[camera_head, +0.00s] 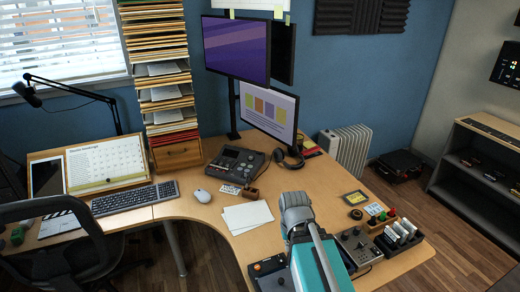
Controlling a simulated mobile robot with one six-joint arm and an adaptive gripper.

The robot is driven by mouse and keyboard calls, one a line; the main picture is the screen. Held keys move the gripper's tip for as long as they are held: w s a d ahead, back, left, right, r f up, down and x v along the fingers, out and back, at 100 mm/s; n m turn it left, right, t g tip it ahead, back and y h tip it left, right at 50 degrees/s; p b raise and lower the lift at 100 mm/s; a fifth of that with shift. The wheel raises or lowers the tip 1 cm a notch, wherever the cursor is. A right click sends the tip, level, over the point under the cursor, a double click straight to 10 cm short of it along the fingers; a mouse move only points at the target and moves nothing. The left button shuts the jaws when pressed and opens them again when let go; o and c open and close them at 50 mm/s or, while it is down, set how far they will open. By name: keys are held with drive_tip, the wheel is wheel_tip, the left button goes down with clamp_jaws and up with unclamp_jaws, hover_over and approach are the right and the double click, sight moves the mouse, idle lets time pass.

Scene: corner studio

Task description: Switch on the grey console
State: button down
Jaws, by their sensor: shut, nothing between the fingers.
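A grey console (358,246) with knobs on its top sits near the front right edge of the desk, just right of my arm. A darker console (236,164) with a small screen and buttons stands further back, below the monitors. I cannot tell from their looks whether either console is on. My gripper (294,198) is over the desk, left of and behind the grey console, apart from it. It is shut and empty. My teal arm hides part of the desk beside the grey console.
A black box (269,267) with an orange part is left of my arm. A rack of grey-white pieces (399,236) and a tray of coloured knobs (379,215) are right of the grey console. Papers (247,216), headphones (289,157) and a mouse (202,196) lie further left and back.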

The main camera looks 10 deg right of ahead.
wheel_tip(320, 180, up, 13)
drive_tip(key=p, duration=1.2)
